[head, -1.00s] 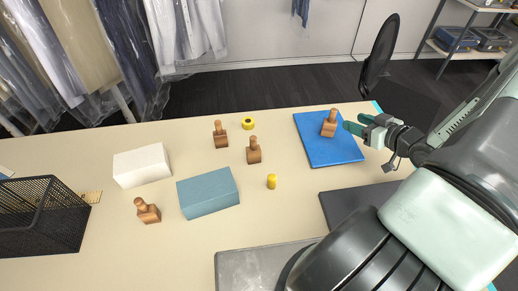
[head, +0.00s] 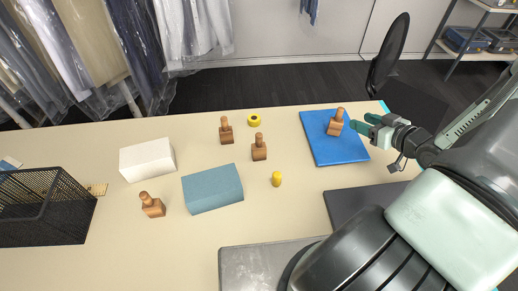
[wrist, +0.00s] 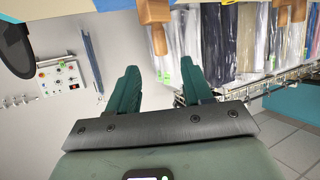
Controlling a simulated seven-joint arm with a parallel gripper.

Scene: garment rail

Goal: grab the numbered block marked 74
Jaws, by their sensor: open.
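Several small wooden blocks with round knob handles stand on the table in the head view. One block (head: 336,122) is on a blue mat (head: 334,152), two others (head: 226,131) (head: 259,147) are near the middle, and another (head: 152,205) is at the left front. No number is readable on any of them, so I cannot tell which is marked 74. My gripper (head: 358,122) is open and empty, just right of the block on the mat. In the wrist view, the gripper's green fingers (wrist: 158,75) are spread, with a wooden block (wrist: 155,22) beyond them at the top edge.
A white box (head: 147,160), a blue-grey box (head: 212,189) and a black mesh basket (head: 45,205) occupy the left. A yellow cylinder (head: 277,179) and a yellow ring (head: 254,120) stand near the middle. A dark panel (head: 350,200) lies before the blue mat.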

